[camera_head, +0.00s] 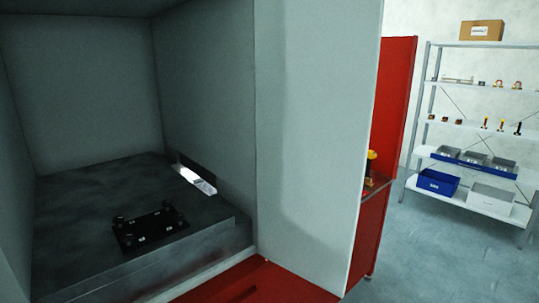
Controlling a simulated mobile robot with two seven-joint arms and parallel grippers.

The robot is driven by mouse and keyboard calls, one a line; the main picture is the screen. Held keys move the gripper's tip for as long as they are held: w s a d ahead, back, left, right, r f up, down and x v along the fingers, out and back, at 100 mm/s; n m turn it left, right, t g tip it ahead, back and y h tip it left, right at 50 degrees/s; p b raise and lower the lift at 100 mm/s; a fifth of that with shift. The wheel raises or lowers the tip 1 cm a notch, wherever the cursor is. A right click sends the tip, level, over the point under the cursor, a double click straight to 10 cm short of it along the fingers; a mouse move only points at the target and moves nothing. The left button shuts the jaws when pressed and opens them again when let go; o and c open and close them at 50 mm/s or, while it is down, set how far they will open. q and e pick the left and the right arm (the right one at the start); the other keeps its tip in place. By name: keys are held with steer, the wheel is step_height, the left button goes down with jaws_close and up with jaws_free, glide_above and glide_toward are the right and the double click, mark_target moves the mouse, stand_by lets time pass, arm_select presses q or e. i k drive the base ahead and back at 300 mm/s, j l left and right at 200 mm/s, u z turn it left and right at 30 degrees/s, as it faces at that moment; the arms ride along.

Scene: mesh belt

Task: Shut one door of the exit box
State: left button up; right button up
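The exit box stands open in front of me, and its grey inner walls (85,85) and dark floor block (80,185) show. A pale grey panel (312,120) stands at the right of the opening, turned outward, and looks like an open door. A narrow pale strip (12,185) runs along the left edge of the picture; I cannot tell whether it is a second door or a wall. Neither of my grippers is in view.
A black plate with small knobs (150,228) lies on the floor block inside. A bright slot (196,180) opens in the right inner wall. A red sill (258,284) runs below. Red panels (398,95) stand behind the door; a shelf rack (480,90) is farther right.

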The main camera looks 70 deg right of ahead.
mark_target(316, 62)
steer(key=k+l+z, duration=0.15)
steer(key=l, duration=0.2)
steer(key=k+l+z, duration=0.1)
steer(key=l, duration=0.2)
steer(key=k+l+z, duration=0.15)
steer(key=l, duration=0.25)
steer(key=k+l+z, duration=0.15)
steer(key=l, duration=0.2)
steer(key=k+l+z, duration=0.1)
steer(key=l, duration=0.3)
steer(key=i+l+u, duration=0.15)
steer(key=l+u, duration=0.2)
steer(key=l, duration=0.85)
steer(key=l+u, duration=0.3)
steer(key=l, duration=0.9)
steer(key=k+z, duration=0.3)
steer(key=i+l, duration=0.05)
